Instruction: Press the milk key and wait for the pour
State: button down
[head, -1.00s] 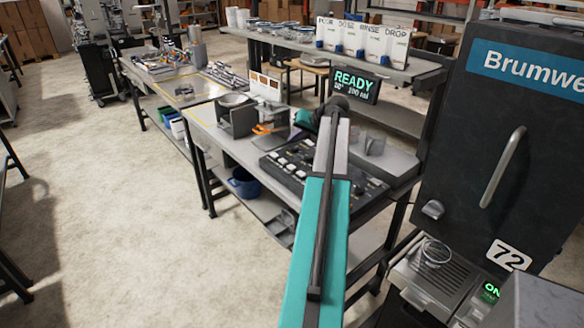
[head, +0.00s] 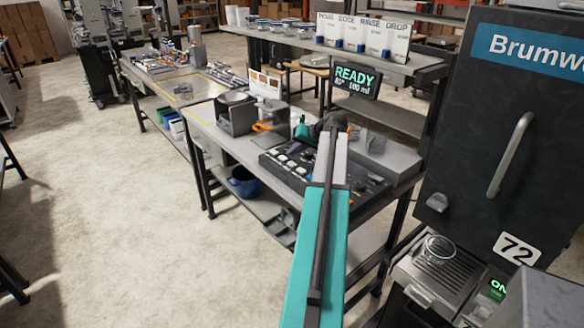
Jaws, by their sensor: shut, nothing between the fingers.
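The black key panel (head: 298,162) lies on the bench in the middle of the head view, with several pale keys at its left and darker controls at its right. Its key labels are too small to read, so I cannot tell which is the milk key. The display (head: 355,81) above it reads READY in green, with a smaller line ending in 100 ml. My teal arm reaches up over the panel and covers part of it. My gripper's fingers are hidden behind the arm's far end. I cannot see whether they touch a key. No pour is visible.
A shelf above holds several cards (head: 354,36). At the right stands a dark Brumwe… machine (head: 500,110), with a glass (head: 438,249) on its drip tray. A blue bucket (head: 244,182) sits below the bench.

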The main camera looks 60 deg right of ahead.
aim_at(294, 165)
jog(key=shift+f+b, duration=0.3)
jog(key=shift+f, duration=0.6)
jog(key=shift+f, duration=0.1)
dwell(1.4)
jog(key=shift+f+b, duration=0.3)
jog(key=shift+f, duration=0.5)
dwell(1.1)
jog(key=shift+r, duration=0.95)
dwell(0.3)
jog(key=shift+r+p, duration=1.3)
jog(key=shift+r, duration=1.2)
